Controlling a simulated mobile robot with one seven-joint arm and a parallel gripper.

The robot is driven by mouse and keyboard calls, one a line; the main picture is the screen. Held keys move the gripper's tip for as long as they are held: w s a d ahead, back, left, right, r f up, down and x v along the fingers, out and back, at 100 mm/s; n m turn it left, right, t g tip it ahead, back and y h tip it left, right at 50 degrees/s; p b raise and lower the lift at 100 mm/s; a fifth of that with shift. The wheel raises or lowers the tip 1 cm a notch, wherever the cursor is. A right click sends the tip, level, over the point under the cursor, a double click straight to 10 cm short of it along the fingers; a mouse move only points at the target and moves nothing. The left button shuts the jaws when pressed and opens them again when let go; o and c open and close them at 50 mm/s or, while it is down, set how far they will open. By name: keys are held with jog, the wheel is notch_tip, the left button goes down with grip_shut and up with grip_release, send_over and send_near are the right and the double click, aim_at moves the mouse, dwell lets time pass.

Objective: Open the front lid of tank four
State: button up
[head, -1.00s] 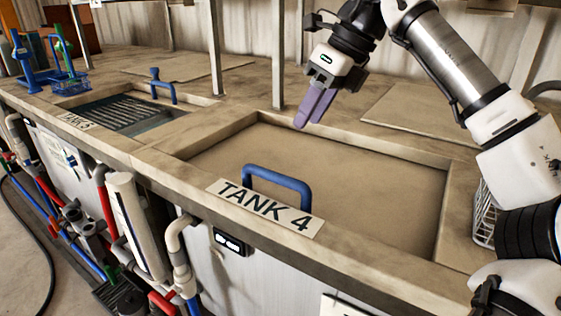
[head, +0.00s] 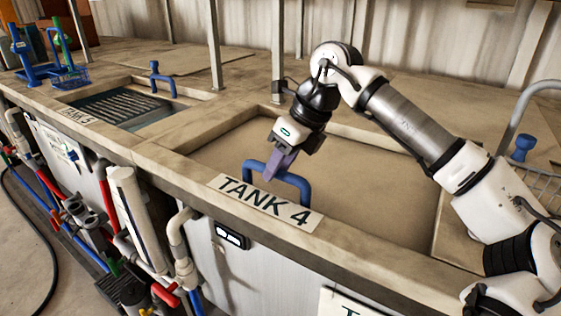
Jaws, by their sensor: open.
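Tank four's front lid (head: 375,190) is a flat tan panel lying shut in its recess. Its blue handle (head: 303,184) stands up at the front edge, just behind the white "TANK 4" label (head: 265,202). My gripper (head: 272,176) points down at the handle, its purple fingers overlapping the handle's top bar in the picture. The gap between the fingers is hard to see from here. I cannot tell whether the fingers straddle the bar or touch it.
Tank five (head: 120,105) to the left has a dark slatted opening and a blue handle (head: 163,85). Blue fittings and a small basket (head: 70,77) stand beyond it. A wire basket (head: 540,185) is at the right. Upright posts (head: 213,45) rise behind the tanks.

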jog(key=shift+c, duration=0.3)
grip_shut()
